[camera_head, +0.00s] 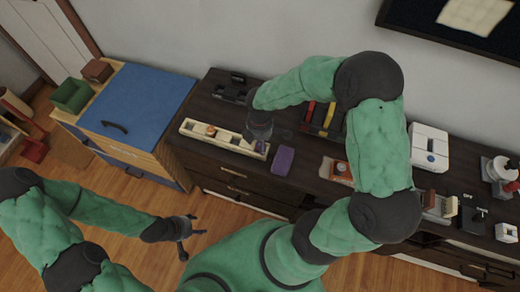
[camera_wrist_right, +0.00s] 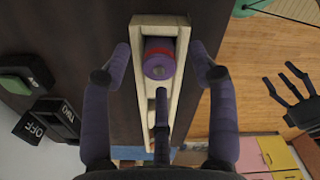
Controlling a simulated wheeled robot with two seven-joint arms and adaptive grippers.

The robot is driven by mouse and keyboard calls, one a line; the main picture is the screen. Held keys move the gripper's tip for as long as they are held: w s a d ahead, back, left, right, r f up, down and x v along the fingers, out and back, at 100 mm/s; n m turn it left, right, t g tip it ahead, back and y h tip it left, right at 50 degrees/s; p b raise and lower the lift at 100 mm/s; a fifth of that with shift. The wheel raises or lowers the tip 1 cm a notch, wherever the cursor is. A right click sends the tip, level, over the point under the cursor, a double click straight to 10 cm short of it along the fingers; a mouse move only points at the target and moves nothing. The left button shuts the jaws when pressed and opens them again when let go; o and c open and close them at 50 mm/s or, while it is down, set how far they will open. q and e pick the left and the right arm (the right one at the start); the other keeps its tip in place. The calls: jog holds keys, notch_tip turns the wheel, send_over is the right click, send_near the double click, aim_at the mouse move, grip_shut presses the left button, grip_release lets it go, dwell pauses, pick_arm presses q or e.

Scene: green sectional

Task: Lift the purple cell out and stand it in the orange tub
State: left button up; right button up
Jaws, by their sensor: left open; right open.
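The purple cell (camera_wrist_right: 160,62) has a red band and lies in the end slot of a long cream holder (camera_wrist_right: 138,22). The holder also shows in the head view (camera_head: 222,139), where the cell is mostly hidden by my right gripper. My right gripper (camera_head: 258,136) is open above the holder's right end. In the right wrist view its open fingers (camera_wrist_right: 161,58) straddle the holder, apart from the cell. My left gripper (camera_head: 190,231) is open and empty over the floor, away from the dresser. I cannot pick out the orange tub for sure.
A purple block (camera_head: 283,160) stands just right of the holder on the dark dresser. A small orange-and-white object (camera_head: 340,169) sits further right, partly behind my right arm. A white device (camera_head: 428,147) stands beyond it. A blue-topped cabinet (camera_head: 138,110) adjoins on the left.

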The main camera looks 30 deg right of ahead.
jog(key=shift+f, duration=0.7)
jog(key=shift+c, duration=0.3)
grip_shut()
jog(key=shift+r, duration=0.1)
jog(key=shift+r, duration=0.1)
